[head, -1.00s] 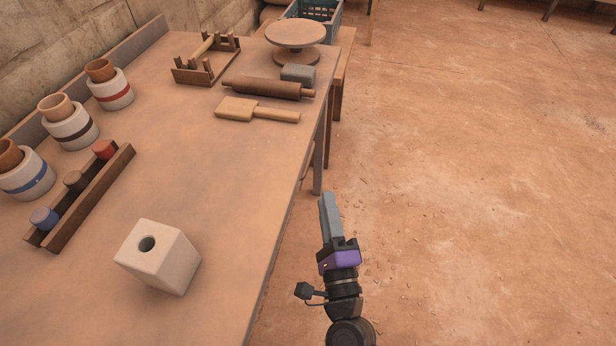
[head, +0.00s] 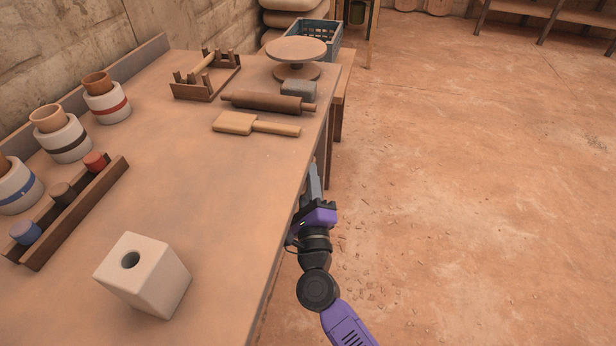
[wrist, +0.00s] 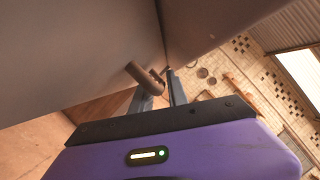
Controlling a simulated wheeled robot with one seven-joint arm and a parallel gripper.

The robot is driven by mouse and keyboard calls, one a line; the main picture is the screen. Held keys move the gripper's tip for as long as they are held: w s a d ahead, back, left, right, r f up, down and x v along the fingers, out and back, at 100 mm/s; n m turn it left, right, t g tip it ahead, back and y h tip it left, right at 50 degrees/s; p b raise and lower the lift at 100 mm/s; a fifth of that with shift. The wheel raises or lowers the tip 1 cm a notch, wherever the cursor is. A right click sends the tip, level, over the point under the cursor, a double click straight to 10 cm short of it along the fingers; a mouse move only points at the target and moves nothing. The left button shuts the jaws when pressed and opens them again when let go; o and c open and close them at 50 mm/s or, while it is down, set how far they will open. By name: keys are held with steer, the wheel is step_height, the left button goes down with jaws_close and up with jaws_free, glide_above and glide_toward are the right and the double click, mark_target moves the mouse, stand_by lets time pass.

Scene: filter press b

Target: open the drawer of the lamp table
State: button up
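A long clay-brown table (head: 200,200) fills the left of the head view; I see no lamp on it. My gripper (head: 314,172) is low at the table's right edge, its fingers partly hidden by the edge. In the wrist view a brown bar-like handle (wrist: 144,77) sticks out from a smooth grey-brown panel (wrist: 80,50), which may be a drawer front. My gripper (wrist: 163,92) also shows there with its two fingers apart, close to the handle's end. I cannot tell whether they touch it or straddle it.
A white block with a hole (head: 145,275), a rack of coloured jars (head: 65,215), a wooden paddle (head: 255,125) and a rolling pin (head: 268,103) lie on the table. A turntable (head: 296,50) stands beyond. The floor (head: 460,200) to the right is clear.

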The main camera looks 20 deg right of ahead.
steer(key=shift+w, duration=0.15)
jaws_close()
stand_by(1.4)
